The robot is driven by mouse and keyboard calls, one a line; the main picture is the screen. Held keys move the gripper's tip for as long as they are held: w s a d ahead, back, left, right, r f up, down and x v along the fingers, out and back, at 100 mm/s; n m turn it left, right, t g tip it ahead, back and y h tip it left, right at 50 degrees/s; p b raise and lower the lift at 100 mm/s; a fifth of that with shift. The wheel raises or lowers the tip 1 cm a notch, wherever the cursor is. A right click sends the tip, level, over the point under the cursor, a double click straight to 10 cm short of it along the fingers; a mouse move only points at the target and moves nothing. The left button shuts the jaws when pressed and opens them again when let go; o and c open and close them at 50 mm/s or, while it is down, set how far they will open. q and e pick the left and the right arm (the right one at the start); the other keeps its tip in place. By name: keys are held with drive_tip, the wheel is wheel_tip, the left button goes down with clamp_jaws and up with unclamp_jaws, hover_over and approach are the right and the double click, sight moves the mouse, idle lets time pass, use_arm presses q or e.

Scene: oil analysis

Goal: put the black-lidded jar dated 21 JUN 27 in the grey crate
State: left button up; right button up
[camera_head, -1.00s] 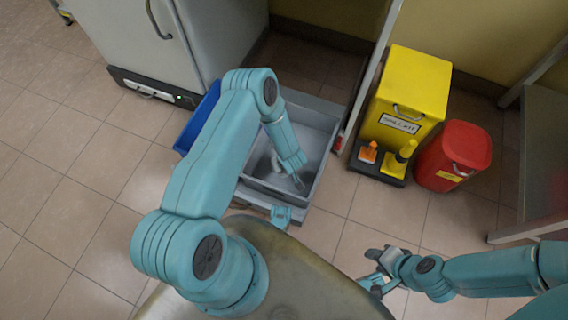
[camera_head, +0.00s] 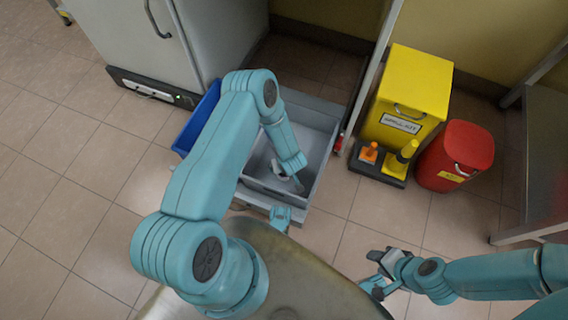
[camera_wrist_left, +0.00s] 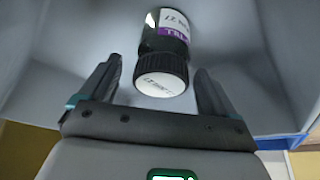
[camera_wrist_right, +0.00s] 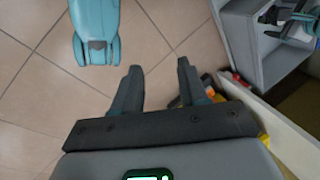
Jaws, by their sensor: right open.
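The jar is dark with a black lid, a white lid label and a white and purple side label.
A blue crate (camera_head: 195,120) is left of the grey one, beside a light grey cabinet (camera_head: 170,40). A yellow spill-kit bin (camera_head: 410,95), a black tray with orange and yellow items, and a red bin (camera_head: 455,155) stand right.

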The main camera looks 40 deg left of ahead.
use_arm(q)
drive_tip(key=shift+r+p, duration=0.45)
drive_tip(key=shift+p, duration=0.05)
drive_tip(key=p+v, duration=0.4)
drive_tip(key=v, duration=0.8)
drive_tip(key=shift+p, duration=0.3)
drive_tip(key=shift+d+r, duration=0.1)
drive_tip(key=shift+r, duration=0.05)
